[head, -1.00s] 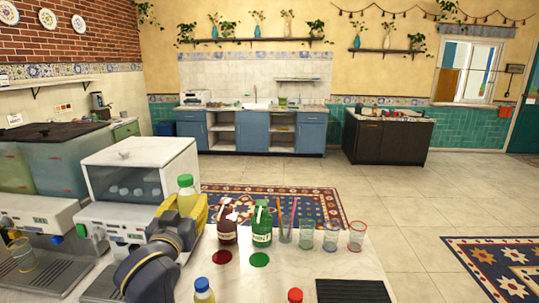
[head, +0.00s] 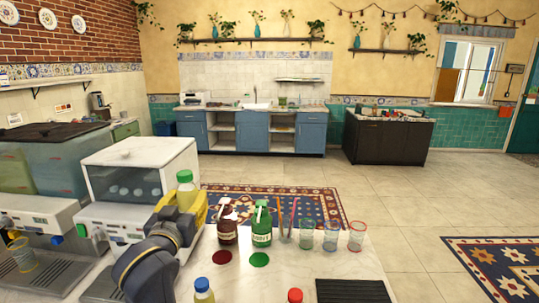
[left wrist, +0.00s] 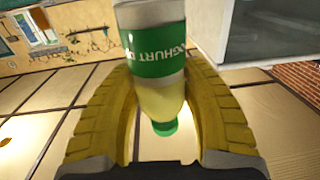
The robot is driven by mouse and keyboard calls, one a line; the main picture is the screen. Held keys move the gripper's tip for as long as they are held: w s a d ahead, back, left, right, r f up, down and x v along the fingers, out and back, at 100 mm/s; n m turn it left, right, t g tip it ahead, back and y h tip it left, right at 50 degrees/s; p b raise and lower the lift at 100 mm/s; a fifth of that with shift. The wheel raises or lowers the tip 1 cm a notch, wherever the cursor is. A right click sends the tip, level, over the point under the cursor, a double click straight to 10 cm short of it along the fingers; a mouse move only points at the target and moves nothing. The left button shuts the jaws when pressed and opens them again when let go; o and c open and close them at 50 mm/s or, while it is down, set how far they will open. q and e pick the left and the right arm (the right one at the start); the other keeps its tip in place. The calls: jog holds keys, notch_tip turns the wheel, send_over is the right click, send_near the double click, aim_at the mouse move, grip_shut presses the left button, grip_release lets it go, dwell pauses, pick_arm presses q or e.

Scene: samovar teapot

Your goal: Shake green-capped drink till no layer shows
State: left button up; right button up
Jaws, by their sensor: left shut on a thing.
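The green-capped drink (head: 187,193) is upright in my left gripper (head: 186,209), raised beside the white machine in the head view. In the left wrist view the bottle (left wrist: 160,97) sits between the two yellow fingers, which are shut on it. Its green cap (left wrist: 165,128) is toward the bottom of that picture. The part near the cap looks yellow, and the far end beyond the green label looks pale grey-white, so two tones show. In the head view the fingers hide the bottle's lower part. My right gripper is not in view.
Red (head: 228,232) and green (head: 262,228) bottles and several glasses (head: 331,236) stand right of the gripper. A blue-capped bottle (head: 203,290) and a red-capped one (head: 295,296) are at the front. The white machine (head: 140,175) is close on the left.

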pick_arm(q)
jog(key=shift+f, duration=1.95)
jog(key=shift+r, duration=2.15)
jog(key=shift+f, duration=2.15)
jog(key=shift+r, duration=2.2)
